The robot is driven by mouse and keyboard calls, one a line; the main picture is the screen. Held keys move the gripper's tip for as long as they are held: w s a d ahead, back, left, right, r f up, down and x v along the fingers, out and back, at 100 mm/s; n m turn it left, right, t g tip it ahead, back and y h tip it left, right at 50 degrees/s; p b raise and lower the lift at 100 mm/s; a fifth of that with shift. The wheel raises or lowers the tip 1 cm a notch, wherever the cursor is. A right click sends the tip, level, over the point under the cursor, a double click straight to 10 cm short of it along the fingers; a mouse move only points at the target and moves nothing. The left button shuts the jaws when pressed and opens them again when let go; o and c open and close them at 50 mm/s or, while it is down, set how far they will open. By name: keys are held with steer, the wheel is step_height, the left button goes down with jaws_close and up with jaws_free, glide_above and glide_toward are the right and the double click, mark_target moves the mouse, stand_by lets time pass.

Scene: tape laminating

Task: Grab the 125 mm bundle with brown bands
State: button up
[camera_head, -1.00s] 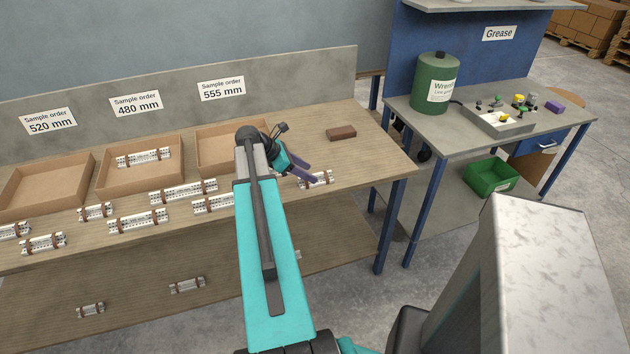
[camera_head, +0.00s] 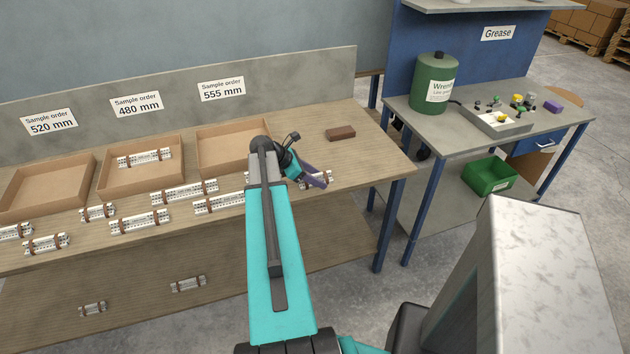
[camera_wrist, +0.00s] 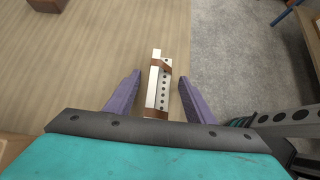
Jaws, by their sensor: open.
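In the wrist view a short silvery-white bundle (camera_wrist: 152,92) of perforated strips with two brown bands lies on the wooden bench. My gripper (camera_wrist: 158,85) is open, with one purple finger on each side of the bundle and a gap visible on both sides. Whether the fingers are down at bench height cannot be told. In the head view my gripper (camera_head: 316,180) is over the right part of the bench and hides most of this bundle (camera_head: 329,176). The bundle's length cannot be read.
Other banded bundles lie on the bench (camera_head: 372,150), including a long one (camera_head: 184,192) and a short one (camera_head: 97,212). Cardboard trays stand behind; the middle one (camera_head: 108,186) holds a bundle. A brown block (camera_head: 340,133) lies at the back right.

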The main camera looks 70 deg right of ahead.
steer(key=shift+c, duration=0.3)
steer(key=c, duration=1.1)
steer(key=shift+r, duration=0.15)
steer(key=shift+c, duration=0.2)
steer(key=shift+r+b, duration=0.45)
steer(key=shift+r, duration=0.6)
steer(key=s+a+r, duration=0.1)
steer(key=s+a, duration=0.1)
steer(key=a, duration=0.4)
steer(key=s+a+r+b, duration=0.1)
steer(key=s+a, duration=0.2)
steer(key=a, duration=0.3)
steer(key=shift+s+a+r, duration=0.15)
steer(key=shift+s+r, duration=0.05)
steer(key=shift+r, duration=0.15)
steer(key=shift+r+p, duration=0.15)
steer(key=shift+p, duration=1.1)
steer(key=p, duration=0.5)
steer(key=shift+s+a, duration=0.15)
steer(key=shift+a, duration=0.15)
